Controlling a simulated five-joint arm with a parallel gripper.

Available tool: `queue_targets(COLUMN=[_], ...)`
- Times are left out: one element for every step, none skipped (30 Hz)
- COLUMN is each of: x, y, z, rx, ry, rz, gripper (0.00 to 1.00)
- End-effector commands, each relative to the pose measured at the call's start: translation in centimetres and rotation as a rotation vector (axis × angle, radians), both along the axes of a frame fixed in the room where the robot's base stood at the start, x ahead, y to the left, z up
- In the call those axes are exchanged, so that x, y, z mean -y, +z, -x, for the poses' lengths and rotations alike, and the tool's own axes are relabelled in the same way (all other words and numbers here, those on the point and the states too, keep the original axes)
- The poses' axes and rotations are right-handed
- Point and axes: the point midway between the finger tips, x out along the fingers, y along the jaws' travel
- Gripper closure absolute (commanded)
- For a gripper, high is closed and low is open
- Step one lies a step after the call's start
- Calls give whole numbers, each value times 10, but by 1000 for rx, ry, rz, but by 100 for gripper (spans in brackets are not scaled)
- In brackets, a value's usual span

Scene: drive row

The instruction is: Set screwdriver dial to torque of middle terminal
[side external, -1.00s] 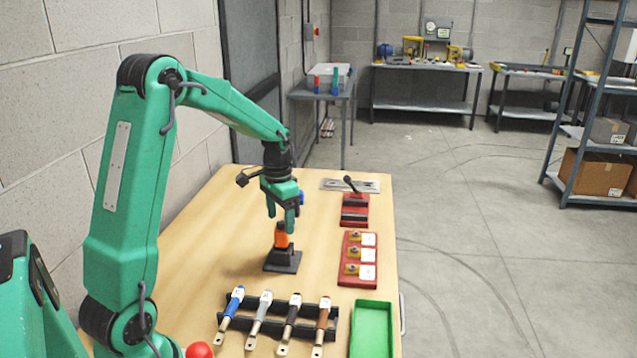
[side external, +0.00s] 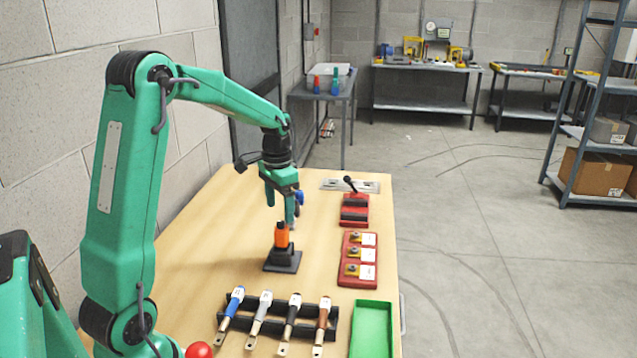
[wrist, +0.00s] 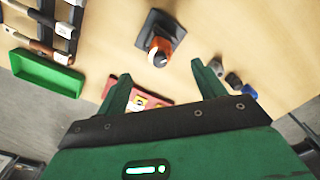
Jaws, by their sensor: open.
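An orange-topped piece (side external: 282,238) stands upright in a black stand (side external: 283,262) mid-bench; in the wrist view the orange piece (wrist: 160,50) has a pale round end. I cannot read any dial marks on it. My gripper (side external: 281,215) is open and empty, pointing down just above and behind the orange piece. In the wrist view its fingers (wrist: 163,88) are spread apart, with the orange piece beyond them. A red terminal block (side external: 351,281) holds three terminals with white labels, the middle one (side external: 354,253) included; the label text is too small to read. The fingers partly hide the block in the wrist view.
A black rack (side external: 270,314) holds several tools with coloured handles at the front. A green tray (side external: 388,329) lies to its right. A red fixture with a black lever (side external: 354,208) stands behind the terminal block. Small blue and grey objects (wrist: 234,80) lie near one finger. The bench's left side is clear.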

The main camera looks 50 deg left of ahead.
Motion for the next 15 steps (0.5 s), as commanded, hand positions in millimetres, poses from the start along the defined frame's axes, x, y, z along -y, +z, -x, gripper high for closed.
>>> queue_targets(x=[0,0,0,0,0,0,0,0,0,0,0,0,0,0,0], y=[3,5,7,9,11,13,15,16,18,20,22,24,26,27,30], z=[0,0,0,0,0,0,0,0,0,0,0,0,0,0,0], rx=[2,2,2,1,2,2,2,2,1,1,1,2,2,2,1], ry=[0,0,0,0,0,0,0,0,0,0,0,0,0,0,0], rz=[-1,-1,-1,-1,-1,-1,-1,-1,-1,0,-1,-1,-1,-1,-1], gripper=[31,31,31,31,31,31,31,31,31,31,31,31,31,31,31])
